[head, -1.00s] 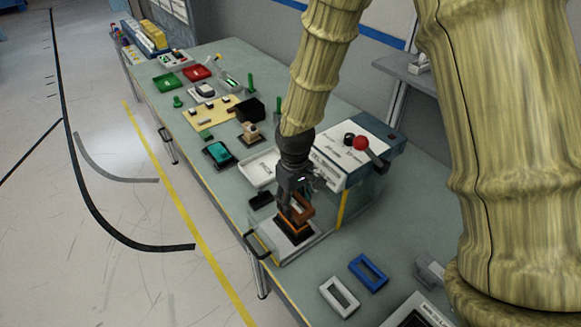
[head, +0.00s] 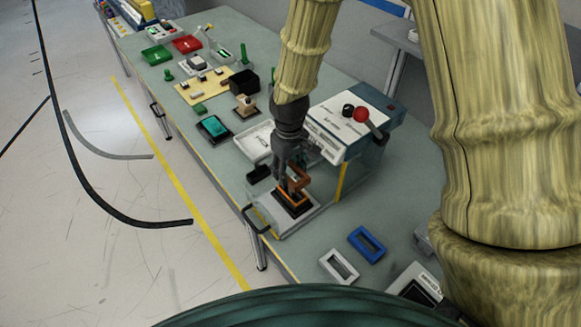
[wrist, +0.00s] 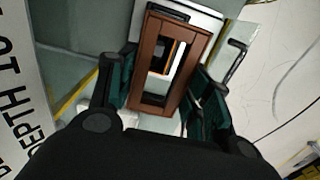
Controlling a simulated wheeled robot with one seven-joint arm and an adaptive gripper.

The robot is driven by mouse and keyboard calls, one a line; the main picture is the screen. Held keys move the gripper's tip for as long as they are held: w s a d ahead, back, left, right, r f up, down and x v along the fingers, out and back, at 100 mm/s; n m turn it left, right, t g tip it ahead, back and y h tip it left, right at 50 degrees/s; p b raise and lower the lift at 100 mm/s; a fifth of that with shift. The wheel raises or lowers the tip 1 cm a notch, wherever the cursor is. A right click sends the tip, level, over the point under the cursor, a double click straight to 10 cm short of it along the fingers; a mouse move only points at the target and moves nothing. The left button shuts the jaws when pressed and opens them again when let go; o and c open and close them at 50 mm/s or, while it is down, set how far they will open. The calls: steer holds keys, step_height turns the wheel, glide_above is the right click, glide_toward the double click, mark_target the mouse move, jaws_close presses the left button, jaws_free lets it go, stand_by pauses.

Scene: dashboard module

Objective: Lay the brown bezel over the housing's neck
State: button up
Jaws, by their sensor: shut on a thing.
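The brown bezel (head: 301,180) is a rectangular ring with an open window. My gripper (head: 287,180) is shut on it, with one finger at each long side in the wrist view (wrist: 162,92). The bezel also shows there (wrist: 192,68), tilted in the picture. The housing (head: 296,207) is a dark block with an orange part, on a white plate below the bezel. Orange and black parts of the housing (wrist: 167,57) show through the bezel's window. The bezel looks held above the housing; whether they touch I cannot tell. The neck is mostly hidden.
A machine with a red knob (head: 361,115) stands close to the right of my gripper. A white tray (head: 254,143) lies behind it.

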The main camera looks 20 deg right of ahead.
mark_target(290, 179)
steer(key=shift+f, duration=0.45)
steer(key=shift+w+d+f+b, duration=0.1)
steer(key=shift+f+b, duration=0.25)
steer(key=shift+f, duration=0.2)
steer(key=shift+w+d+f+b, duration=0.1)
steer(key=shift+f+b, duration=0.2)
steer(key=shift+f, duration=0.25)
steer(key=shift+s+a+f+b, duration=0.15)
steer(key=shift+f+b, duration=0.2)
steer(key=shift+f, duration=0.5)
steer(key=shift+r+p, duration=0.1)
steer(key=shift+p, duration=0.45)
steer(key=shift+f+b, duration=0.7)
steer(key=shift+f, duration=0.6)
stand_by(0.4)
steer(key=o, duration=1)
steer(key=shift+c, duration=0.2)
